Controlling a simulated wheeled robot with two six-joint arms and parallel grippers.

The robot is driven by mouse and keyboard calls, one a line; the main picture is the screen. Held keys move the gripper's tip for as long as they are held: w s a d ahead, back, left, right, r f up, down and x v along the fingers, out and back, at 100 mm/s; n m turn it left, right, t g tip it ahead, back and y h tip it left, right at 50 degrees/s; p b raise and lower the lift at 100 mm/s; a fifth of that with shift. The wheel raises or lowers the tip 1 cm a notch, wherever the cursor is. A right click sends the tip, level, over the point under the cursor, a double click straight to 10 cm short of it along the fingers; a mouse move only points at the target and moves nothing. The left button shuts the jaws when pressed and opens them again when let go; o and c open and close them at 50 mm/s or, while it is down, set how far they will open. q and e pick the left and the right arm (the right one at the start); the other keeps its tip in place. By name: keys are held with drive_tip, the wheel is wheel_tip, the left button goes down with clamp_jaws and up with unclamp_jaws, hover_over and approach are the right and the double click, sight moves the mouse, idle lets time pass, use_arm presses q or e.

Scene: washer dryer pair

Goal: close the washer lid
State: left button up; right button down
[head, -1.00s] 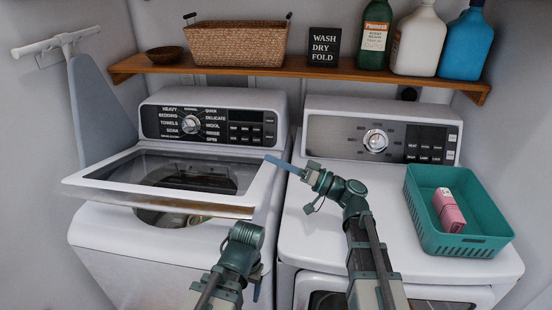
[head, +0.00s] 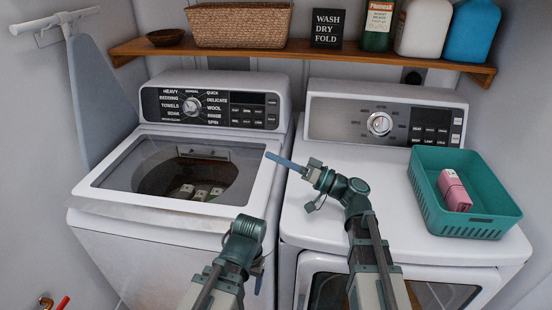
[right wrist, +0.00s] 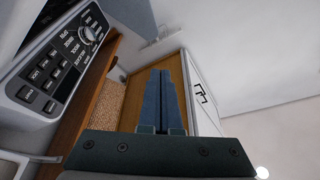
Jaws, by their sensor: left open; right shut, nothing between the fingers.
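The washer (head: 130,255) stands at left. Its lid (head: 250,200), a white frame around a glass window, lies down flat over the top opening, with no clear gap at its front edge. Several pale items show through the glass. My right gripper (head: 268,155) is shut and empty, its blue fingertips overlapping the lid's right edge near the back; I cannot tell if they touch. Its shut fingers also show in the right wrist view (right wrist: 162,75). My left gripper (head: 258,286) is open, low in front of the washer's right side, partly hidden by its arm.
The dryer (head: 330,215) stands at right, with a teal basket (head: 470,228) holding a pink item (head: 454,190) on top. A wooden shelf (head: 275,50) with a wicker basket (head: 240,22), sign and bottles runs behind. An ironing board (head: 98,95) hangs at left.

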drive_tip(key=s+d, duration=0.1)
drive_tip(key=d, duration=0.8)
drive_tip(key=shift+s+d+r+p, duration=0.15)
drive_tip(key=shift+s+r+p, duration=0.15)
drive_tip(key=shift+s+p, duration=0.1)
